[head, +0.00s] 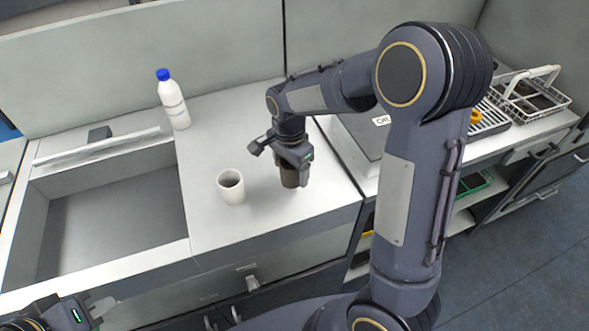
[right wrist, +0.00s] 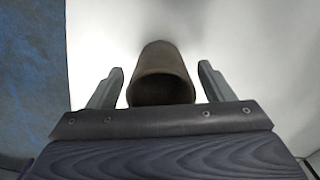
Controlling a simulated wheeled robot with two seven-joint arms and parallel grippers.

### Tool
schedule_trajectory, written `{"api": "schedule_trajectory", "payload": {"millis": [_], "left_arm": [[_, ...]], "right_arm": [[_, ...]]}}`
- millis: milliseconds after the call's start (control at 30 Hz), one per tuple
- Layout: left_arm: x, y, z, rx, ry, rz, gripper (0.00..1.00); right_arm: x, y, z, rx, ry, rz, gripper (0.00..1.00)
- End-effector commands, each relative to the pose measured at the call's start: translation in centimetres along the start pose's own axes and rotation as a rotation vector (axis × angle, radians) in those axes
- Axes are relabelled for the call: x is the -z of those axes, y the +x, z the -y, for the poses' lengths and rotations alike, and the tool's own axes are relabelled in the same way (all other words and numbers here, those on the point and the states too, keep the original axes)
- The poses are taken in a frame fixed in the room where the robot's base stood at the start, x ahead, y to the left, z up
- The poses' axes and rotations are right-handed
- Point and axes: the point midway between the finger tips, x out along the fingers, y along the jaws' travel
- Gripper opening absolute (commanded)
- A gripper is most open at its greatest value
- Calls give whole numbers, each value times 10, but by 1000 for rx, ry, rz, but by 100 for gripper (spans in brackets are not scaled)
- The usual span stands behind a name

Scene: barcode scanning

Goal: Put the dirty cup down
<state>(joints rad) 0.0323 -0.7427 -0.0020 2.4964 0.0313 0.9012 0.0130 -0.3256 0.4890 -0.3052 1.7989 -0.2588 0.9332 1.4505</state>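The dirty cup (head: 289,179) is dark brown and is upright on the white counter, as far as I can tell. My right gripper (head: 294,160) is above and around it and hides its upper part in the head view. In the right wrist view the cup (right wrist: 162,75) is between the two fingers of my right gripper (right wrist: 160,84), with a gap on each side, so the gripper looks open. My left gripper (head: 98,310) is at the bottom left of the head view, partly cut off, away from the cup.
A white cup (head: 231,187) stands just left of the dirty cup. A white bottle with a blue cap (head: 173,100) stands at the back. A sink basin (head: 115,215) opens at the left. A wire rack (head: 530,98) is at the far right. The counter's front is clear.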

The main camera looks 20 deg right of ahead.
Motion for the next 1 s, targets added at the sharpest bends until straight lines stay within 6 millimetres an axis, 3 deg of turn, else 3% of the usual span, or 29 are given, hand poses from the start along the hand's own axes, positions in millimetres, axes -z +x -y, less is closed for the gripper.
{"api": "schedule_trajectory", "payload": {"millis": [167, 333, 700, 1000], "left_arm": [[0, 0, 0, 0, 0, 0, 0], [1, -3, -1, 0, 0, 0, 0], [3, -5, -2, 0, 0, 0, 0], [3, -6, -3, 0, 0, 0, 0]], "right_arm": [[0, -1, 0, 0, 0, 0, 74], [0, -14, 1, 3, 0, -1, 74], [0, -90, 1, 5, -1, -2, 74], [1, -123, -2, 7, -9, 4, 74]]}}
